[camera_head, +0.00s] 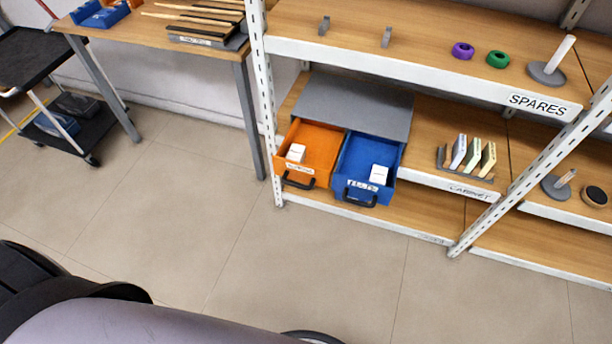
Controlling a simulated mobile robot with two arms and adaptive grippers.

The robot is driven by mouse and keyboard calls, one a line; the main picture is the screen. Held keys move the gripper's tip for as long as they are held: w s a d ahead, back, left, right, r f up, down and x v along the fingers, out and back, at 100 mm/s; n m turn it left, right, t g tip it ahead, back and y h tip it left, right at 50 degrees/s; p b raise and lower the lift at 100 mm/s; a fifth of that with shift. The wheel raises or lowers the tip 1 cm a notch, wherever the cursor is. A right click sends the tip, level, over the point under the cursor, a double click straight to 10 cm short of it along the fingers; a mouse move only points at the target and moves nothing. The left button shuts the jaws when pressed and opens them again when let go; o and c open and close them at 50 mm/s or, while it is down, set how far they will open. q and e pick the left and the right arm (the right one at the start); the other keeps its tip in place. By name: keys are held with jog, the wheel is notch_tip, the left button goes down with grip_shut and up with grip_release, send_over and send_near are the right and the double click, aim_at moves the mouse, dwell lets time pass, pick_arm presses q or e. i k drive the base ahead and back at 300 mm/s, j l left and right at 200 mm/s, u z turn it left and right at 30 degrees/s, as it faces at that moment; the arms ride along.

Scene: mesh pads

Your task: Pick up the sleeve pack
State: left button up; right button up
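No thing in view is readably marked as the sleeve pack. A small white pack (296,152) lies in the open orange drawer (322,143). Another small white pack (379,174) lies in the open blue drawer (366,153) to its right. Both drawers are pulled out of a grey cabinet (352,100) on the lower shelf, and each has a dark handle and a front label too small to read. I cannot tell which white pack, if either, is the sleeve pack. Neither gripper is in view.
The upper shelf (420,45) carries a purple ring (462,50), a green ring (498,59) and a peg stand (548,66). A slotted rack (468,158) stands right of the drawers. Shelf uprights flank the bay. A workbench (170,35) and black cart (45,55) stand left. Floor in front is clear.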

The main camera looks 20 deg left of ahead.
aim_at(379, 175)
jog(key=i+j+z, duration=0.2)
jog(key=j, duration=0.15)
jog(key=i+j+z, duration=0.15)
jog(key=j, duration=0.2)
jog(key=i+j+z, duration=0.2)
jog(key=j, duration=0.2)
jog(key=k, duration=0.1)
